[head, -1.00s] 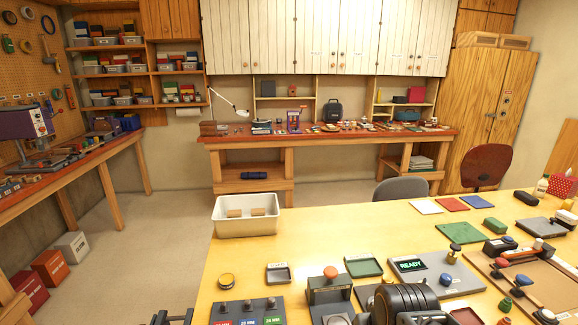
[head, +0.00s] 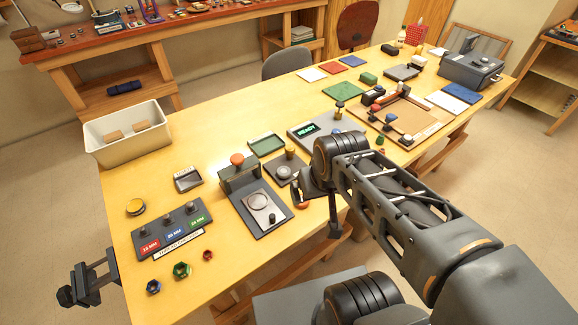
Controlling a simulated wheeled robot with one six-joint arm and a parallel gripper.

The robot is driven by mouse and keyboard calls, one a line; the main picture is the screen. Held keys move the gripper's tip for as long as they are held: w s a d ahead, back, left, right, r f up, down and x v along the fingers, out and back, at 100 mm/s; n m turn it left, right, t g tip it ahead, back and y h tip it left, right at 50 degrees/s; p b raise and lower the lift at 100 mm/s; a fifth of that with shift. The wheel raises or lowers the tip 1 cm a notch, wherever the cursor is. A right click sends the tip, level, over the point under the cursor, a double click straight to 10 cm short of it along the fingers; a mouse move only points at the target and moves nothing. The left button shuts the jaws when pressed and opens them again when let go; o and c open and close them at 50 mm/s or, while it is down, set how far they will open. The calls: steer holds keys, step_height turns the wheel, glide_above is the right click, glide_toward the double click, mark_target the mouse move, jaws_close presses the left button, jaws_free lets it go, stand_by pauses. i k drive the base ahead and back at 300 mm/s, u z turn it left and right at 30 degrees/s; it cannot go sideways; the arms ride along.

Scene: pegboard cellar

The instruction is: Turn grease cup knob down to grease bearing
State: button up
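A small unit with an upright brass knob (head: 290,152) on a dark base with a round grey part (head: 284,172) stands mid-table; it looks like the grease cup and bearing, though its labels are too small to read. My arm (head: 400,200) reaches in from the lower right, and its dark end joint is just right of this unit. A narrow dark part (head: 335,215) hangs below that joint near the table's front edge. I cannot make out whether it is my gripper, and no fingers show clearly. Nothing is seen touching the knob.
A READY box (head: 312,130) stands to the right. A thread checker (head: 170,230) and loose nuts lie front left; a white bin (head: 127,135) sits at the back left.

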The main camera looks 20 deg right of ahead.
mark_target(290, 149)
steer(key=u, duration=2.9)
steer(key=k, duration=0.95)
steer(key=z, duration=1.85)
steer(key=i, duration=0.5)
